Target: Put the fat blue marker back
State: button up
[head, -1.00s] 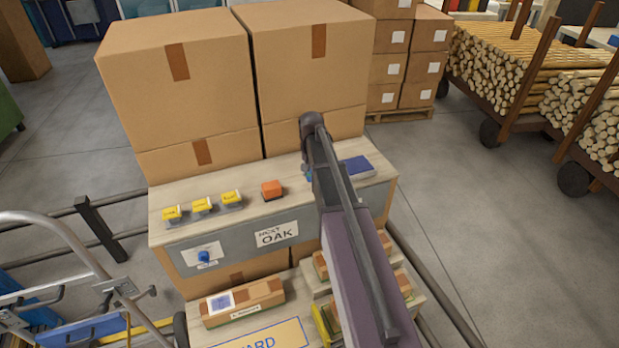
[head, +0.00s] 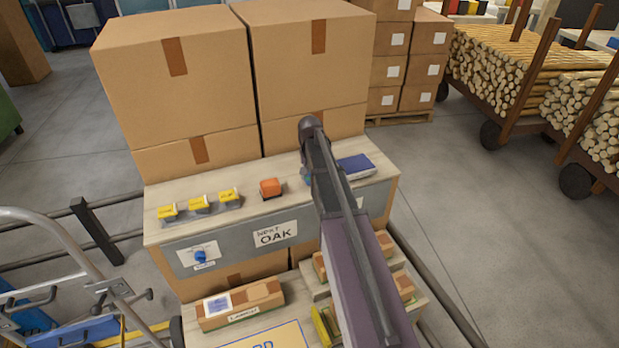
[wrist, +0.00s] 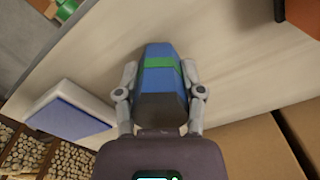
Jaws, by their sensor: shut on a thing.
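The fat blue marker (wrist: 160,92) shows in the wrist view as a thick blue body with a green band across it. My gripper (wrist: 160,70) is shut on it, one grey finger on each side. Its far end points toward the pale worktop (wrist: 225,70); I cannot tell whether it touches. In the head view my arm hides most of the gripper and marker over the right part of the worktop (head: 290,205). A blue pad with white sides (head: 355,165) lies just right of my arm; it also shows in the wrist view (wrist: 70,112).
An orange block (head: 270,188) and yellow-topped items (head: 198,204) stand left of my gripper. Large cartons (head: 185,85) block the back. The grey front panel (head: 225,248) carries an OAK label (head: 276,234) and a blue knob-like part (head: 201,257). Smaller boxes (head: 240,304) sit below.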

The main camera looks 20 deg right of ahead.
jog(key=shift+f, duration=0.2)
jog(key=o, duration=1.2)
jog(key=shift+c, duration=0.2)
jog(key=shift+r, duration=0.1)
jog(key=shift+r, duration=0.1)
notch_tip(320, 180, up, 12)
jog(key=p, duration=1.2)
jog(key=s+a+n, duration=0.3)
jog(key=s+a, duration=0.4)
jog(key=s, duration=0.4)
jog(key=s+a+n, duration=0.3)
jog(key=s+a, duration=0.5)
jog(key=s, duration=0.2)
jog(key=shift+s+a, duration=0.2)
jog(key=shift+s, duration=0.15)
